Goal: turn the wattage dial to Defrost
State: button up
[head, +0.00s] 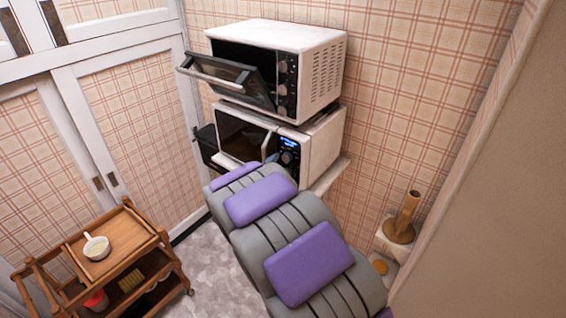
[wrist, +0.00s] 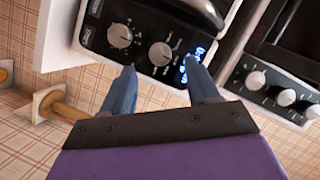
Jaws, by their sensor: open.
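The white microwave (head: 322,150) stands below a second oven, its dark control panel facing me. In the wrist view the panel (wrist: 146,30) carries two round grey dials: one (wrist: 160,54) beside the lit blue display (wrist: 195,62), another (wrist: 120,36) farther left. Their markings are too small to read, so I cannot tell which is the wattage dial or its setting. My gripper (wrist: 160,66) is open and empty, its blue-grey fingers pointing at the panel. The dial beside the display shows between the fingertips; I cannot tell whether they touch it. In the head view my arm partly hides the microwave front.
The upper oven (head: 322,75) has its door (head: 228,82) hanging open above the microwave. Its knobs (wrist: 285,97) show at right in the wrist view. A wooden holder (head: 402,222) is at right.

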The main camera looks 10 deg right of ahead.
aim_at(285, 159)
jog(key=shift+x, duration=2.75)
jog(key=c, duration=1)
jog(key=shift+c, duration=0.2)
jog(key=shift+r+p, duration=0.1)
jog(key=shift+p, duration=1.1)
jog(key=n+p, duration=0.1)
jog(key=p, duration=0.3)
jog(key=n+g+p, duration=0.1)
jog(key=p, duration=0.2)
jog(key=shift+r+p, duration=0.3)
jog(key=shift+p, duration=0.05)
jog(key=n+g+p, duration=0.1)
jog(key=p, duration=0.3)
jog(key=n+h+p, duration=0.1)
jog(key=p, duration=0.3)
jog(key=shift+a+n+g+p, duration=0.15)
jog(key=shift+n+g+p, duration=0.15)
jog(key=shift+g+p, duration=0.1)
jog(key=p, duration=0.2)
jog(key=n+h+p, duration=0.1)
jog(key=p, duration=0.1)
jog(key=shift+w+f+n+g, duration=0.1)
jog(key=shift+f+n+g, duration=0.1)
jog(key=shift+n+g, duration=0.15)
